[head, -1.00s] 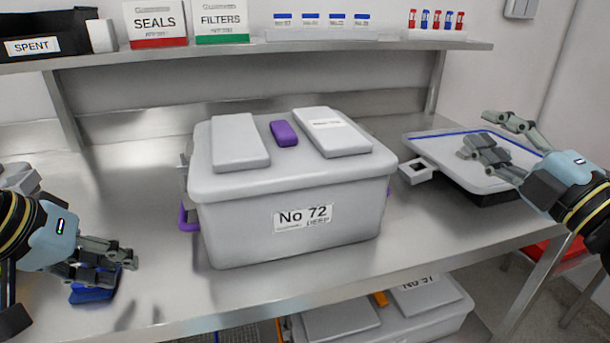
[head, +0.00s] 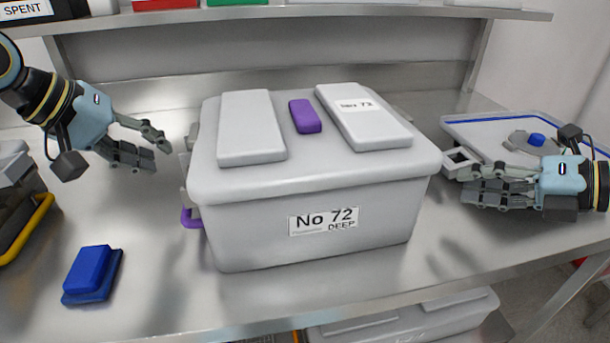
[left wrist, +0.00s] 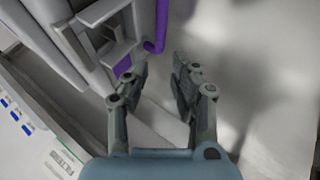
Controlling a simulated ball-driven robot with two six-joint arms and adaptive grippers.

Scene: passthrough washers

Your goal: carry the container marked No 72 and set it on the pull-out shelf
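The grey lidded container marked No 72 (head: 310,245) sits upright on the steel bench. It has two pale raised lid panels and a purple block (head: 305,116) on top. A purple part (head: 190,218) shows low on its left side. My left gripper (head: 163,152) is open and empty, just left of the container, apart from it. The left wrist view shows its spread fingers (left wrist: 155,85) near the grey side bracket (left wrist: 105,35). My right gripper (head: 467,178) is beside the container's right side, near a grey square loop (head: 460,161); its fingers overlap, so its grip is unclear. I cannot identify the pull-out shelf.
A blue block (head: 90,275) lies on the bench at front left. A dark bin with a yellow handle (head: 30,228) stands at the left edge. A grey blue-edged tray (head: 480,122) lies at right. Another grey container (head: 400,318) is below the bench. An upper shelf (head: 300,14) spans the back.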

